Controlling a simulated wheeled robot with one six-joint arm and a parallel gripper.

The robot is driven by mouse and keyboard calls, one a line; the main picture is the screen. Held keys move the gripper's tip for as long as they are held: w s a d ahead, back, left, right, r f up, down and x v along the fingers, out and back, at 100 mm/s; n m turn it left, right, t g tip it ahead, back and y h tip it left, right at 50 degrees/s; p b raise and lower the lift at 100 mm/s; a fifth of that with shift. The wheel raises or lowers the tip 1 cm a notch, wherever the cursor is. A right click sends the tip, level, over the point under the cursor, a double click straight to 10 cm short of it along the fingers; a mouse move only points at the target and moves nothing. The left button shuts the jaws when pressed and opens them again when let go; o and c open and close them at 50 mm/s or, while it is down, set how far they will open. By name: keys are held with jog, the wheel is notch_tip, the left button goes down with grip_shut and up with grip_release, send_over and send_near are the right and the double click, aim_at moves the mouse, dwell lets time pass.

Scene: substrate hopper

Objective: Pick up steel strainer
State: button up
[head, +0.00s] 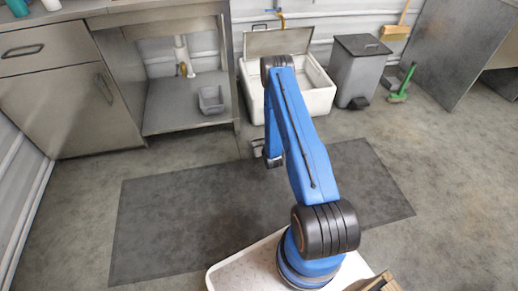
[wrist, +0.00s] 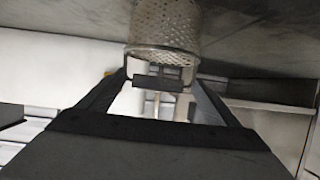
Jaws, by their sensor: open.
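The steel strainer (wrist: 166,24) is a perforated metal cylinder at the top middle of the wrist view, cut off by the picture's upper edge. A dark bar on a thin bracket (wrist: 160,82) shows just below it, between my fingers. My gripper (wrist: 160,74) is open, with one finger on each side of this bar and the strainer straight beyond. I cannot tell whether the fingers touch anything. In the head view my gripper (head: 266,153) is low, over the floor near the dark mat, partly behind my blue arm.
A white open chest (head: 318,97) with a raised lid stands behind my arm, beside a grey bin (head: 358,70). A steel cabinet (head: 60,90) and a shelf with a small grey tub (head: 211,99) are at left. The dark mat (head: 165,225) is clear at left.

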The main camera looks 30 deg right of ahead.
jog(key=shift+x, duration=2.75)
jog(key=shift+d, duration=0.1)
jog(key=shift+c, duration=0.6)
jog(key=c, duration=1.1)
